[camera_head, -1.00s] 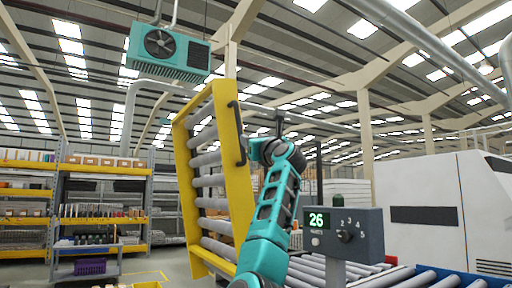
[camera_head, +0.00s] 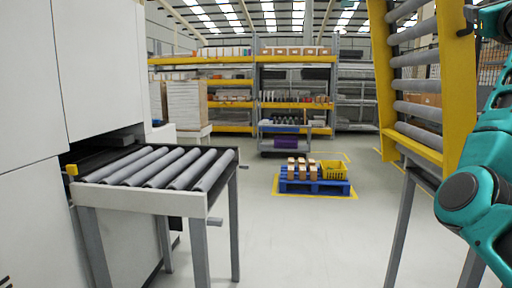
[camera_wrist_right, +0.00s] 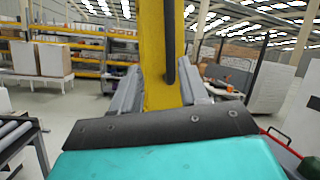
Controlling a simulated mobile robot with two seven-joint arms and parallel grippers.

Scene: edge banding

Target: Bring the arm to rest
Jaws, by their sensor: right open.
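My right arm (camera_head: 482,190), teal and dark grey, rises along the right edge of the head view, and its upper part is cut off. In the right wrist view my right gripper (camera_wrist_right: 157,88) is open, its two grey fingers apart. A yellow beam of the raised roller gate (camera_head: 458,95) stands beyond and between the fingers in that picture. A black handle (camera_wrist_right: 170,45) shows on the beam. No object is seen held; whether the fingers touch the beam cannot be told. My left gripper is not in view.
A roller table (camera_head: 150,172) stands at the left beside a white machine (camera_head: 28,110). A blue pallet (camera_head: 312,187) with brown blocks and a yellow crate (camera_head: 333,170) lies on the floor. Shelves (camera_head: 295,58) line the back. The middle floor is clear.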

